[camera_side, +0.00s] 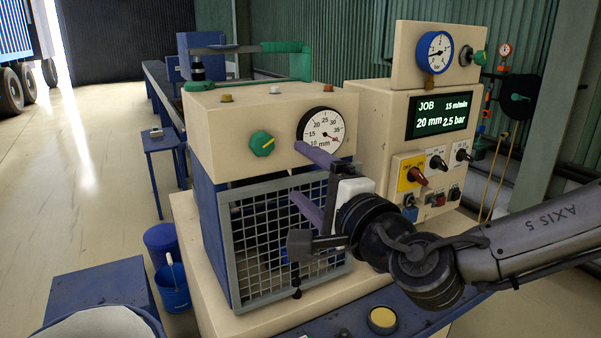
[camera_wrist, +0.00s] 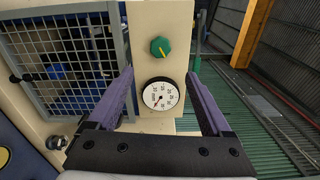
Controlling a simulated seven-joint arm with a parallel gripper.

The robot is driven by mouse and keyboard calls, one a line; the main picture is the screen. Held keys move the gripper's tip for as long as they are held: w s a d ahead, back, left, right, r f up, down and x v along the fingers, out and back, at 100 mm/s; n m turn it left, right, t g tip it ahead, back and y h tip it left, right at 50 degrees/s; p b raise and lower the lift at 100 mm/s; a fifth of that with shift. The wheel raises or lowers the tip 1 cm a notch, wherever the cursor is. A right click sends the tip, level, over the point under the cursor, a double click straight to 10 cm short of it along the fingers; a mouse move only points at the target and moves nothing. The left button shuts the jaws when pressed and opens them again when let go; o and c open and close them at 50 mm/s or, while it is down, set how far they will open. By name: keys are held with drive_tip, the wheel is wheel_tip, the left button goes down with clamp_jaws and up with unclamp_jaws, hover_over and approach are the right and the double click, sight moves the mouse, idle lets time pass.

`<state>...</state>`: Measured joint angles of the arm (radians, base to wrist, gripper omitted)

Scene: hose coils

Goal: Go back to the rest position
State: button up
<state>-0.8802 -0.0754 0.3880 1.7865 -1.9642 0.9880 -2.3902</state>
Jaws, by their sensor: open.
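My gripper (camera_side: 296,172) is in front of the cream machine (camera_side: 222,135), with its two purple fingers spread wide and nothing between them. In the side view one finger overlaps the area under the round mm dial (camera_side: 322,131) and the other overlaps the wire-mesh guard (camera_side: 255,240). In the wrist view my gripper (camera_wrist: 159,74) is open, and the dial (camera_wrist: 160,94) and green knob (camera_wrist: 160,47) show between the fingers. I cannot tell whether a fingertip touches the machine.
A control box with a lit display (camera_side: 440,114), switches and a blue-rimmed pressure gauge (camera_side: 434,52) stands to the right. A yellow button (camera_side: 383,318) is on the blue front ledge. Blue buckets (camera_side: 172,288) stand at left. Open floor lies further left.

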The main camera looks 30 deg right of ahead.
idle(0.5)
drive_tip(key=d+r+m+g+h, duration=0.1)
drive_tip(key=d+r+m+h, duration=0.2)
drive_tip(key=d, duration=0.6)
drive_tip(key=d+r+m+h, duration=0.2)
drive_tip(key=d+m+h, duration=0.15)
drive_tip(key=d, duration=0.65)
drive_tip(key=s+d+f+m+g+h, duration=0.1)
drive_tip(key=s+d+f+m+g, duration=0.2)
drive_tip(key=d+m, duration=0.35)
drive_tip(key=s+d+f+m+g+h, duration=0.1)
drive_tip(key=s+d+m+g+h, duration=0.15)
drive_tip(key=s+d+m, duration=0.4)
drive_tip(key=s+d+f+m+g+y, duration=0.3)
drive_tip(key=s+f+m+g+y, duration=0.15)
drive_tip(key=s+f+m, duration=0.9)
drive_tip(key=s+a+f+m+y, duration=0.1)
drive_tip(key=a+m, duration=0.3)
drive_tip(key=m, duration=0.6)
drive_tip(key=s+a+f+m+g+y, duration=0.1)
drive_tip(key=s+a+f+m+y, duration=0.1)
drive_tip(key=m, duration=0.7)
drive_tip(key=s+a+y, duration=0.1)
drive_tip(key=a+y, duration=0.1)
drive_tip(key=a, duration=0.1)
drive_tip(key=shift+f+m, duration=0.15)
drive_tip(key=shift+m, duration=0.25)
